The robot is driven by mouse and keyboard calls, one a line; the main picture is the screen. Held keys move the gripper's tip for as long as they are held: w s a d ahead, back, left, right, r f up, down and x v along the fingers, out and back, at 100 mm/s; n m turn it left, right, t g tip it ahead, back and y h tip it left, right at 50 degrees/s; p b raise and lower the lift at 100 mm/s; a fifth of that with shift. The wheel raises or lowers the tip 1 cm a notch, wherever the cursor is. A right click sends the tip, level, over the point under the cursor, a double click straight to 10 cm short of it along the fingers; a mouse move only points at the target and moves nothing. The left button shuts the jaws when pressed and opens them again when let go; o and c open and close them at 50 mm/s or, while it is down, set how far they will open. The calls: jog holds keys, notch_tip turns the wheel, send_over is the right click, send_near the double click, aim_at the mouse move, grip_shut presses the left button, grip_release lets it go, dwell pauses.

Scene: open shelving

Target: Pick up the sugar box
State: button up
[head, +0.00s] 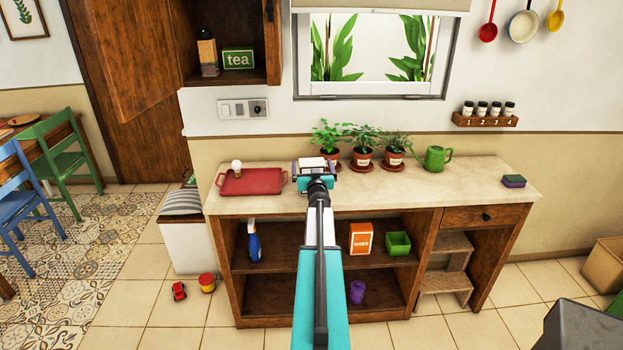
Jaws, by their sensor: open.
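My gripper (315,167) is at the end of my teal and black arm, over the counter between the red tray and the potted plants. It is open, seen from behind, and its fingers are largely hidden by the wrist. A small whitish thing (312,162) shows just beyond the gripper; I cannot tell whether it is the sugar box or whether it lies between the fingers. No box can be clearly read as sugar. An orange box (361,238) with a white label stands on the shelf below the counter, apart from the gripper.
The counter (455,190) holds a red tray (251,182) with a whitish round object, several potted plants (363,154), a green watering can (434,158) and a sponge (513,181). A blue spray bottle (254,243) and green bin (398,244) stand below. The right counter is mostly clear.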

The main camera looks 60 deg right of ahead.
aim_at(312, 162)
jog(key=c, duration=2.1)
jog(key=shift+r, duration=0.2)
jog(key=shift+r+p, duration=0.4)
jog(key=shift+r, duration=1.05)
jog(key=shift+a+r, duration=0.15)
jog(key=shift+r, duration=0.1)
jog(key=s+a+b, duration=0.1)
jog(key=s+a, duration=0.1)
jog(key=a, duration=0.2)
jog(key=s+a+r, duration=0.1)
jog(key=s+a, duration=0.1)
jog(key=a, duration=0.3)
jog(key=s+a+b, duration=0.1)
jog(key=s+a, duration=0.1)
jog(key=a, duration=0.3)
jog(key=shift+s+a+r+b, duration=0.1)
jog(key=shift+a+r+b, duration=0.1)
jog(key=shift+b, duration=0.15)
